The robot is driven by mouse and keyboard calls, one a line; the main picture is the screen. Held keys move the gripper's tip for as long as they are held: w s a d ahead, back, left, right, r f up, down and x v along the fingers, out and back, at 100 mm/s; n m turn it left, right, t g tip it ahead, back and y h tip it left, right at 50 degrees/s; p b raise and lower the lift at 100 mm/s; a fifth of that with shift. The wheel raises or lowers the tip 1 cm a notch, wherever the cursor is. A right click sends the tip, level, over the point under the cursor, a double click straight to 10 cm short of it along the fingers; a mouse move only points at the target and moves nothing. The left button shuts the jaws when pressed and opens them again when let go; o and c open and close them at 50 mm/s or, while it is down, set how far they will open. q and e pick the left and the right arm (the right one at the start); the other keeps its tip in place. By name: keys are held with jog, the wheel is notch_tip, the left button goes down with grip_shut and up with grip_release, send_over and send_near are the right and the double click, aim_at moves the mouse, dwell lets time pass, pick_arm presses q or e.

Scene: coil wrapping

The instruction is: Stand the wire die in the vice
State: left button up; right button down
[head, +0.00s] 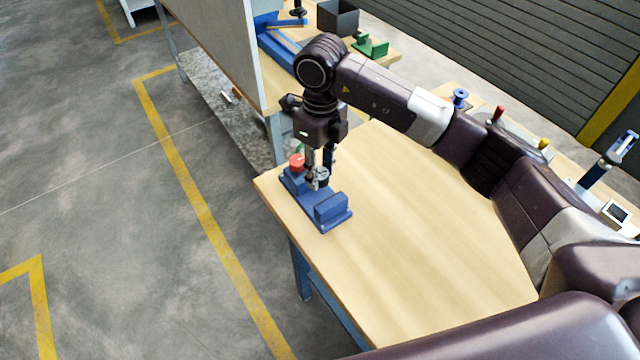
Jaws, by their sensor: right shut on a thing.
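The blue vice (332,211) sits near the left corner of the wooden table. A red round part (296,161) shows at its far end. My right gripper (318,176) points down over the vice, between its two ends. It is shut on a small grey metal piece, the wire die (321,173), low between the vice's jaws. The fingers partly hide the die, and I cannot tell whether it touches the vice. My left gripper is not in view.
The wooden table (410,250) is clear in front and to the right of the vice. A blue spool (460,95), a red-topped part (498,113) and a yellow-topped part (543,144) stand behind my right arm. A grey panel (225,45) rises behind the vice.

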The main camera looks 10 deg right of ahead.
aim_at(320, 200)
notch_tip(320, 200, down, 2)
jog(key=shift+s+f, duration=0.1)
jog(key=shift+a+f, duration=0.1)
jog(key=shift+f, duration=0.1)
notch_tip(320, 200, down, 4)
jog(key=shift+f+p, duration=0.15)
jog(key=shift+p, duration=0.65)
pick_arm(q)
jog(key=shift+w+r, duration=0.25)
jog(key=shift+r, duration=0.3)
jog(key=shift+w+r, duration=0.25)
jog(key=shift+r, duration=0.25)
pick_arm(e)
jog(key=shift+f, duration=0.15)
jog(key=c, duration=1.7)
grip_release()
jog(key=shift+c, duration=0.2)
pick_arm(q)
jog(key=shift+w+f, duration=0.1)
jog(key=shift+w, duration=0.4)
pick_arm(e)
jog(key=o, duration=0.3)
